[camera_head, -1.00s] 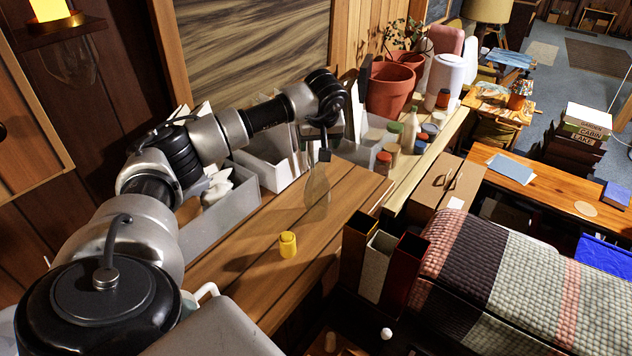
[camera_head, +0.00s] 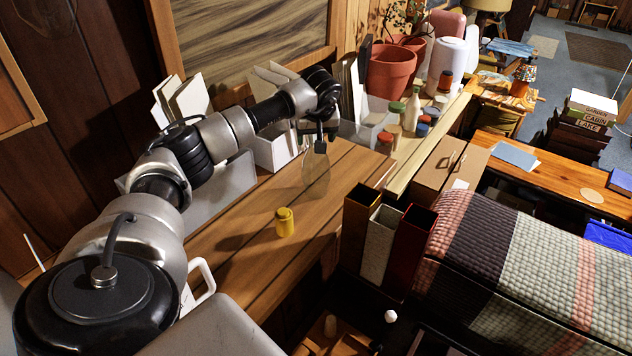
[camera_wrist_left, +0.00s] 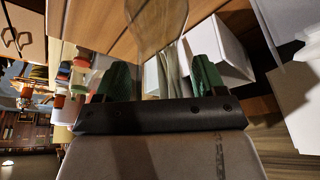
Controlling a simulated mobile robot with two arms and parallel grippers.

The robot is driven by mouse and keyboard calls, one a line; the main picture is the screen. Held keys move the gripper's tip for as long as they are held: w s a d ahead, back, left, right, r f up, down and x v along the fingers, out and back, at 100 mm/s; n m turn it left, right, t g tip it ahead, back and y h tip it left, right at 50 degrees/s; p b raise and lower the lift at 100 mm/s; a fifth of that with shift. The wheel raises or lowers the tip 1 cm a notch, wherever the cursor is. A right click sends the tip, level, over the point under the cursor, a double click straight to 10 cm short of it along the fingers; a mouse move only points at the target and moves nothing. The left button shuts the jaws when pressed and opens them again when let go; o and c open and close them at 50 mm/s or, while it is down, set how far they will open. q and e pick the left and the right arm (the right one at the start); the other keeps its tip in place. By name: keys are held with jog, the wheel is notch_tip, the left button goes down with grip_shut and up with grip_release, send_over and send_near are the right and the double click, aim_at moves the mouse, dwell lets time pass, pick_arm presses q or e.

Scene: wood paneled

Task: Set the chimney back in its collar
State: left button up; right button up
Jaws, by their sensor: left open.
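The clear glass chimney (camera_head: 316,178) shows faintly over the wooden desk (camera_head: 245,245), just below my left gripper (camera_head: 319,146). In the left wrist view the glass chimney (camera_wrist_left: 158,18) rises between and beyond the two green fingers of my left gripper (camera_wrist_left: 158,78), which are spread apart. I cannot tell whether the fingers touch the glass or whether its lower end rests on the desk. A small yellow, ribbed piece (camera_head: 285,222) stands upright on the desk, left of and nearer than the chimney; it may be the collar. My right gripper is not in view.
Jars and bottles (camera_head: 412,110) stand behind the desk to the right. White file boxes (camera_head: 277,150) line its back edge. Three tall open bins (camera_head: 382,245) stand at its right side, near a quilt (camera_head: 510,250). The desk around the yellow piece is clear.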

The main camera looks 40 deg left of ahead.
pick_arm(q)
jog(key=shift+r, duration=0.1)
jog(key=c, duration=1.1)
jog(key=shift+r+p, duration=1.9)
jog(key=shift+r, duration=0.15)
jog(key=shift+c, duration=0.2)
jog(key=shift+f, duration=0.1)
